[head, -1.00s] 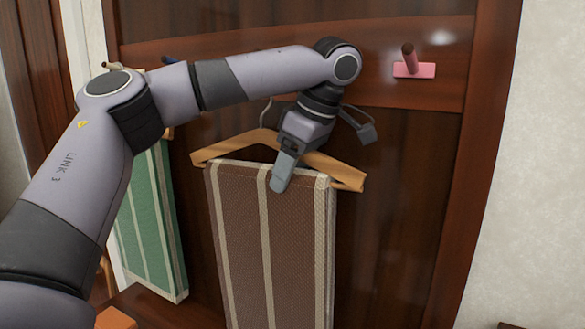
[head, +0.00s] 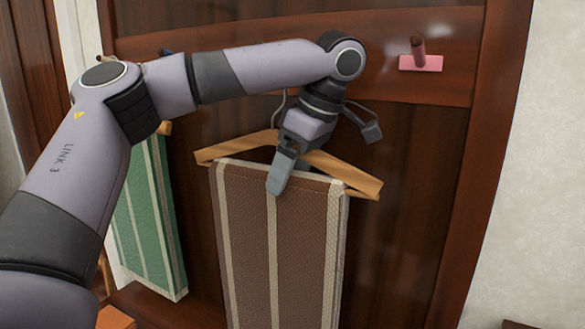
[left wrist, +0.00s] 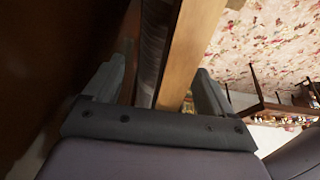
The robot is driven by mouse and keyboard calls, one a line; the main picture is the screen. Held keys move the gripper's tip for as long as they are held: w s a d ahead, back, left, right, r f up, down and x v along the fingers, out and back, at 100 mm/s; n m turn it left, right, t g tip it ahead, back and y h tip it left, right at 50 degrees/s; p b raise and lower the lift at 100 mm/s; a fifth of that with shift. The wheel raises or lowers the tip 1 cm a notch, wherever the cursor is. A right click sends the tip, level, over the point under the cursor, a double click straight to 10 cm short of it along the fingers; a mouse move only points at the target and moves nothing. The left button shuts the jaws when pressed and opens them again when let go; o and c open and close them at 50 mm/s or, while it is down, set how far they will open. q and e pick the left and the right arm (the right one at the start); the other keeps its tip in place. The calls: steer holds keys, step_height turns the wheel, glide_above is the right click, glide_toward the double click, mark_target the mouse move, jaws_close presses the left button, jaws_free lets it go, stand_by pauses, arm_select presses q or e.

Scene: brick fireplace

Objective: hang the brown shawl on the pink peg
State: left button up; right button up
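The brown shawl (head: 246,240), with cream stripes, is draped over a wooden hanger (head: 350,177). In the head view it hangs in front of the dark wood panel, left of and below the pink peg (head: 420,62). The hanger tilts down to the right. Its metal hook (head: 278,105) points up; its top is partly behind my left arm. My left gripper (head: 277,180) is shut on the hanger near its middle, one finger in front of the shawl. My right gripper is out of view.
A green striped shawl (head: 150,220) hangs to the left, partly behind my arm. A blue peg (head: 165,52) shows above it. The pink peg is bare, with clear space below it. A pale wall (head: 550,150) lies right of the panel's frame.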

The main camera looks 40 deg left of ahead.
arm_select(q)
steer(key=shift+v, duration=3.55)
steer(key=shift+w+f, duration=0.1)
steer(key=shift+w, duration=0.05)
